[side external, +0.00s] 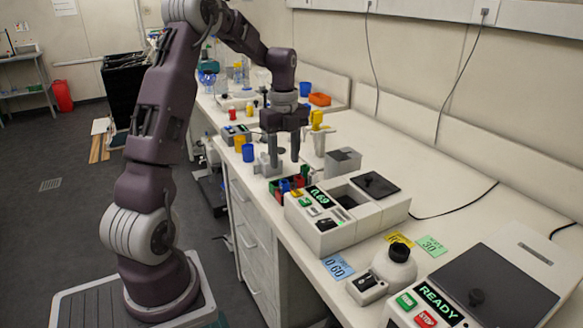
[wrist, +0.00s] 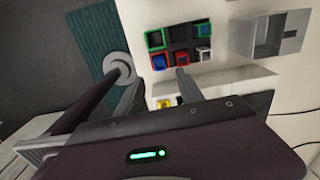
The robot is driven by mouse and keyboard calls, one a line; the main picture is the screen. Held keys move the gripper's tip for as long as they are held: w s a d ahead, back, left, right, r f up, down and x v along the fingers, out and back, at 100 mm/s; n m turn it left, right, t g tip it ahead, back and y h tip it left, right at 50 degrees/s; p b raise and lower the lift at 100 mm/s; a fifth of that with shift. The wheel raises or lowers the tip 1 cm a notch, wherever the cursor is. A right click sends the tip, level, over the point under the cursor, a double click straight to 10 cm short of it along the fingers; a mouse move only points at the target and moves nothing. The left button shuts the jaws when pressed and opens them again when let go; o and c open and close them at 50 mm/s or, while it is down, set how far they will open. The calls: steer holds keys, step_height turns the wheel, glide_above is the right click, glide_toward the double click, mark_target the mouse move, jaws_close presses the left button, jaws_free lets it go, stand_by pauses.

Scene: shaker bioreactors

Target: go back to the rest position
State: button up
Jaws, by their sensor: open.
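My gripper (side external: 284,158) points down above the bench, its two fingers apart with nothing between them. It is just behind and above a dark rack (side external: 276,188) with coloured square slots in red, green and blue. In the wrist view the rack (wrist: 179,45) lies beyond the fingertips, and my gripper (wrist: 155,82) shows as two separated grey fingers. The spectrophotometer-like device (side external: 325,222) with a green 0.69 display stands in front of the rack. Its open compartment has a dark lid (side external: 376,184) beside it.
A blue 0.60 card (side external: 338,267) lies on the bench. A grey open box (side external: 343,160) and a yellow-topped pipette-like tool (side external: 317,122) stand right of my gripper.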

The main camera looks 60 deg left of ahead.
steer(key=s+d+r+n+t+y, duration=0.1)
steer(key=s+d+r+n, duration=0.15)
steer(key=d+r, duration=0.35)
steer(key=s+d+r+n+t, duration=0.15)
steer(key=d+r+n, duration=0.25)
steer(key=d, duration=0.5)
steer(key=s+d+n+t+h, duration=0.1)
steer(key=s+d+n+t, duration=0.2)
steer(key=s+d+n, duration=0.8)
steer(key=s+d, duration=0.1)
steer(key=s, duration=0.4)
steer(key=shift+s+r, duration=0.15)
steer(key=shift+r, duration=0.25)
steer(key=shift+c, duration=0.2)
